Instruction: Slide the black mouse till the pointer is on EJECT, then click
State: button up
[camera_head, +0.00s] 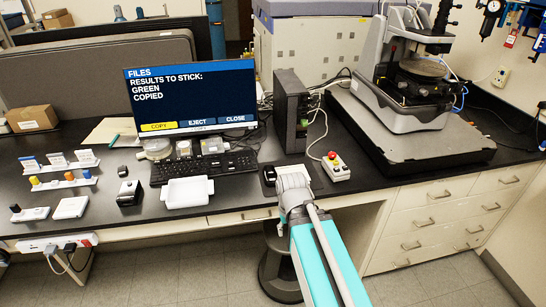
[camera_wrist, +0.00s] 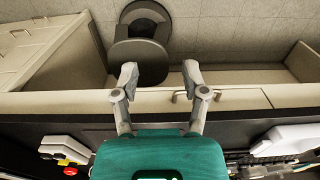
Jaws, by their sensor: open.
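The monitor (camera_head: 190,97) shows a FILES window reading "RESULTS TO STICK: GREEN COPIED". Its bottom row has COPY (camera_head: 159,126) in yellow, then EJECT (camera_head: 197,122) and CLOSE (camera_head: 235,118) in blue. I cannot make out a pointer. A small dark shape, likely the black mouse (camera_head: 269,174), lies right of the keyboard, just left of my gripper (camera_head: 291,180) in the head view and partly hidden. In the wrist view my gripper (camera_wrist: 160,75) has its two fingers spread with nothing between them, over the desk's front edge. I cannot identify the mouse there.
The keyboard (camera_head: 204,167) and a white tray (camera_head: 187,192) are left of my gripper. A control box with a red button (camera_head: 335,166) is to the right, with a black tower (camera_head: 291,110) behind. A stool (camera_wrist: 139,55) stands below the desk edge.

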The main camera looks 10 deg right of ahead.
aim_at(271, 172)
jog(key=shift+o, duration=1.1)
jog(key=shift+w, duration=0.15)
jog(key=shift+o, duration=0.9)
jog(key=shift+w+r, duration=0.25)
jog(key=shift+w, duration=0.05)
jog(key=shift+o, duration=0.6)
jog(key=w+r+t+p, duration=0.2)
jog(key=w+r+p, duration=0.2)
jog(key=w, duration=0.7)
jog(key=w+r+t+p, duration=0.2)
jog(key=w+r+p, duration=0.2)
jog(key=w, duration=0.8)
jog(key=shift+w+r+t+p, duration=0.15)
jog(key=shift+r+t+p, duration=0.25)
jog(key=shift+r, duration=0.5)
jog(key=shift+d, duration=0.1)
jog(key=shift+f+b, duration=0.2)
jog(key=shift+b, duration=0.1)
jog(key=b+x, duration=1.2)
jog(key=x, duration=0.1)
jog(key=shift+w+f, duration=0.1)
jog(key=shift+f, duration=0.1)
